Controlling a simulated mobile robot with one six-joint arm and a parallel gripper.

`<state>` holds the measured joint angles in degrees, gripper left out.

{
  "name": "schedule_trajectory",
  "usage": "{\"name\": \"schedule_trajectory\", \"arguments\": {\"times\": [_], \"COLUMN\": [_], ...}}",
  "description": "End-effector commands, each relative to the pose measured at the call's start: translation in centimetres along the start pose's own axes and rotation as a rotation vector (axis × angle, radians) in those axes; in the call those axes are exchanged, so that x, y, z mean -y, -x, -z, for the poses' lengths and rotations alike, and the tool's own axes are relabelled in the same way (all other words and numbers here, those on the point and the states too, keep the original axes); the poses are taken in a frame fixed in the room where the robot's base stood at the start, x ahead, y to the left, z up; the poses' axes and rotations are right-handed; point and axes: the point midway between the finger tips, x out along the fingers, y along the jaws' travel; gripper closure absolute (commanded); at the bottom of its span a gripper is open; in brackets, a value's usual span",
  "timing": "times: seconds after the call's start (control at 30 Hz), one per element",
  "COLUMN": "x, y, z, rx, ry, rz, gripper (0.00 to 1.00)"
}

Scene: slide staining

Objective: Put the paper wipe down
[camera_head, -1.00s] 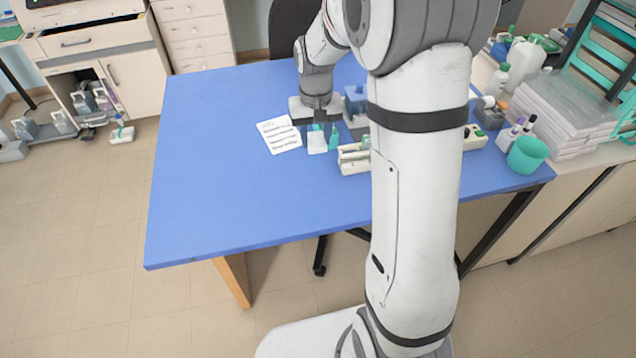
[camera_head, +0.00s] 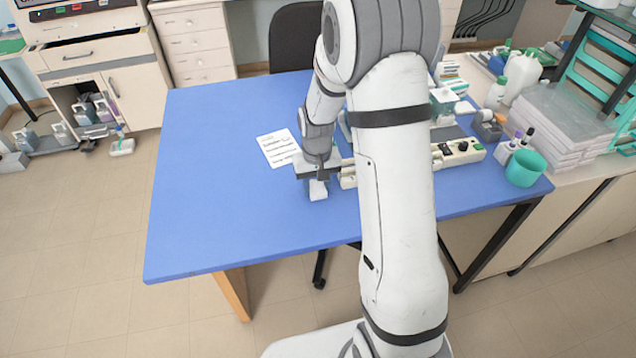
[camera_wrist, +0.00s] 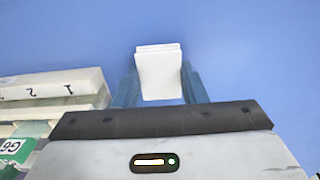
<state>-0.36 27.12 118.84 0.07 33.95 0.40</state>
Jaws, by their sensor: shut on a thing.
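The paper wipe is a small white folded pad. In the wrist view the wipe (camera_wrist: 159,74) sits between the two bluish fingers of my gripper (camera_wrist: 160,88), which is shut on it. In the head view the wipe (camera_head: 318,190) shows just below my gripper (camera_head: 319,178), over the blue table (camera_head: 220,215). I cannot tell whether the wipe touches the table top. My arm hides part of the table's middle.
A printed sheet (camera_head: 278,148) lies behind and left of my gripper. A white numbered rack (camera_wrist: 55,90) is close on the left in the wrist view. A green cup (camera_head: 525,168) stands at the table's right edge. The table's left and front left are clear.

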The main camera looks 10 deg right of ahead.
Motion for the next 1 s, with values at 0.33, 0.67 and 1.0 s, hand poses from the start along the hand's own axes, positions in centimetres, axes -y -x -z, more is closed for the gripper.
{"name": "schedule_trajectory", "arguments": {"times": [0.33,0.67,1.0], "x": [0.0,0.1,0.1], "y": [-0.3,-0.1,5.0], "z": [0.0,0.0,0.1], "rx": [0.000,0.000,-0.007], "ry": [0.001,0.001,0.002], "rz": [0.000,0.000,0.000], "gripper": [0.46,0.40,0.40]}}
